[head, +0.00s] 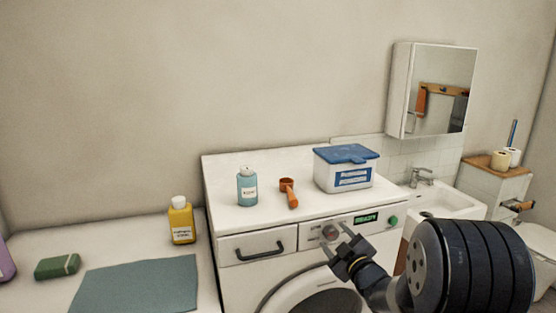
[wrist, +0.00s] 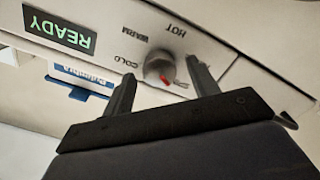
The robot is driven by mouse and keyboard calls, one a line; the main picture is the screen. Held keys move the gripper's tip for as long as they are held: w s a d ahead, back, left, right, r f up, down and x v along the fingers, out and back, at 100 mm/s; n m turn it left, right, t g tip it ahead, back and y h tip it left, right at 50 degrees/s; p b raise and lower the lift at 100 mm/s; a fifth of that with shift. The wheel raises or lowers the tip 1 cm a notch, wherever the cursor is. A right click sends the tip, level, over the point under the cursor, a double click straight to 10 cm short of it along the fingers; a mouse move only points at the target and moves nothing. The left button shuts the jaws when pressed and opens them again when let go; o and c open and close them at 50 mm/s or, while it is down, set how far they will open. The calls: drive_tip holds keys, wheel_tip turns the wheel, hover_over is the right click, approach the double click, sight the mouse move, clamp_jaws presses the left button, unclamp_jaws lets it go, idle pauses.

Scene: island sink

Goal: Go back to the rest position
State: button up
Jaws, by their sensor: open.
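My gripper (head: 342,246) is open and empty in front of the washing machine's control panel (head: 351,222). Its two fingers also show in the wrist view (wrist: 162,82), one on each side of the round dial (wrist: 158,66) in the picture. The dial has a red mark, and COLD, WARM and HOT are printed around it. A gap to the dial seems to show, but I cannot tell its depth. In the head view the dial (head: 329,232) is partly behind the fingers. The panel's display (head: 366,219) reads READY in green.
On the machine top stand a blue bottle (head: 247,187), an orange scoop (head: 289,192) and a white box with a blue lid (head: 345,171). A yellow bottle (head: 181,222), green bar (head: 57,267) and grey-blue cloth (head: 135,284) are at left. A sink (head: 447,201) is at right.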

drive_tip(key=b+v, duration=0.1)
drive_tip(key=v, duration=0.8)
drive_tip(key=shift+s+b, duration=0.25)
drive_tip(key=shift+b, duration=0.15)
drive_tip(key=shift+d+r, duration=0.1)
drive_tip(key=shift+r, duration=0.05)
